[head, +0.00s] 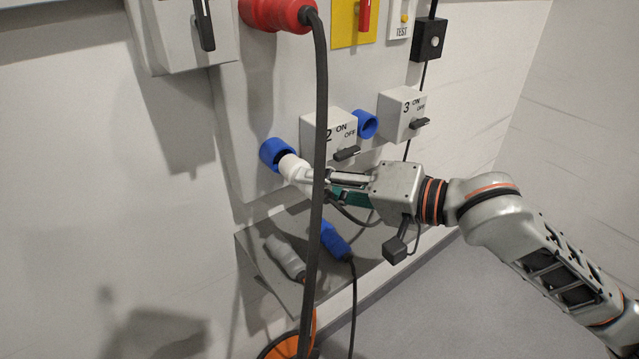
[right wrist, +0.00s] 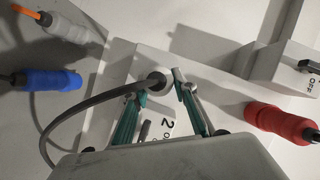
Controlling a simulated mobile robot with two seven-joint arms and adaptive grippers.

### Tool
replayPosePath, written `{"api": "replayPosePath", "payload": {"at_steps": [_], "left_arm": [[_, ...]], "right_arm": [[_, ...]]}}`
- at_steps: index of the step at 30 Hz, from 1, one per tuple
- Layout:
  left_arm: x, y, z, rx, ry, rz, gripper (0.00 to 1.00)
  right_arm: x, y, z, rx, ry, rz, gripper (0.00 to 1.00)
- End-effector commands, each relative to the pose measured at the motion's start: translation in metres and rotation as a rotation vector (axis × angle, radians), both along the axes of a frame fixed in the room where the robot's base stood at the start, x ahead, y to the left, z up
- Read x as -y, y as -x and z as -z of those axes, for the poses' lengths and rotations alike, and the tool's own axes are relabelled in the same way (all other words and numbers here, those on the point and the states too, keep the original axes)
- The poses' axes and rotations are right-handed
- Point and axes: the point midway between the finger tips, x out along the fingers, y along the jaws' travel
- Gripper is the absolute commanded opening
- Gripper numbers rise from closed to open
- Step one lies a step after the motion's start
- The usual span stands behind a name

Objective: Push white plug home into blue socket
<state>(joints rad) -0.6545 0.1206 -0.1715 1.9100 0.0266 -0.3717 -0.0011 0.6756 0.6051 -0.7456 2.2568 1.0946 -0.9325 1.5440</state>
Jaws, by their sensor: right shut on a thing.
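The white plug (head: 293,168) points at the left blue socket (head: 272,152) on the panel in the head view. Its front end is at the socket's mouth, with part of the dark opening showing beside it. I cannot tell how deep it sits. My right gripper (head: 321,180) is shut on the white plug from the right side. In the right wrist view the plug's round back end (right wrist: 158,82) shows between the two fingertips, with a dark cable leaving it. The blue socket is hidden there. My left gripper is not in view.
A thick black cable hangs from the red plug (head: 277,14) and crosses in front of my right fingers. Switch boxes 2 (head: 317,128) and 3 (head: 397,116) flank another blue socket (head: 366,124). A shelf (head: 262,262) below holds a grey plug (head: 284,256) and a blue plug (head: 335,241).

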Motion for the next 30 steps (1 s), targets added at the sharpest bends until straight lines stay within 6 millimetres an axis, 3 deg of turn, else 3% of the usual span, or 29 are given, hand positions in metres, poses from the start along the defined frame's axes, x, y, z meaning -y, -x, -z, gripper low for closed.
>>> {"api": "replayPosePath", "payload": {"at_steps": [30], "left_arm": [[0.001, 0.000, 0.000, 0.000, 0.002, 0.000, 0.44]], "right_arm": [[-0.013, -0.017, -0.001, 0.001, 0.000, -0.001, 0.02]]}}
